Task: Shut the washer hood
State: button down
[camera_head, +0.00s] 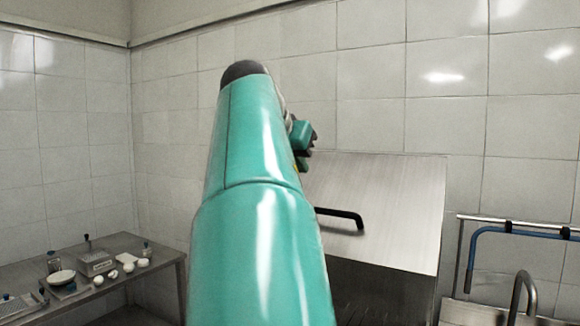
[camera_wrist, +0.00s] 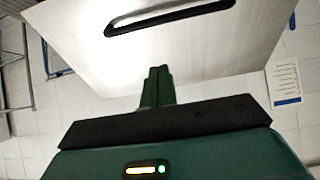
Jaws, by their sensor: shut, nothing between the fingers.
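The washer hood (camera_head: 395,190) is a brushed steel box-like cover right of centre in the head view. Its sloping panel bears a black bar handle (camera_head: 342,216), and a dark area lies below its lower edge. The hood appears raised. In the wrist view the steel panel (camera_wrist: 195,60) fills the upper middle, with the handle (camera_wrist: 170,18) at the top. My gripper (camera_wrist: 158,72) is shut and empty, its fingertips over the panel's near edge in that view and apart from the handle. In the head view my green arm hides most of the gripper and the hood's left part.
A steel side table (camera_head: 150,245) at the left holds a small scale, bowls and jars. At the right are a metal rail, a blue hose (camera_head: 472,250) and a curved faucet (camera_head: 522,290). Tiled walls stand behind. A paper notice (camera_wrist: 286,82) hangs at the right in the wrist view.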

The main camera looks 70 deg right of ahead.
jog(key=d+f, duration=0.6)
jog(key=f, duration=0.2)
jog(key=shift+s+f, duration=0.15)
jog(key=shift+s, duration=0.2)
jog(key=shift+f, duration=0.1)
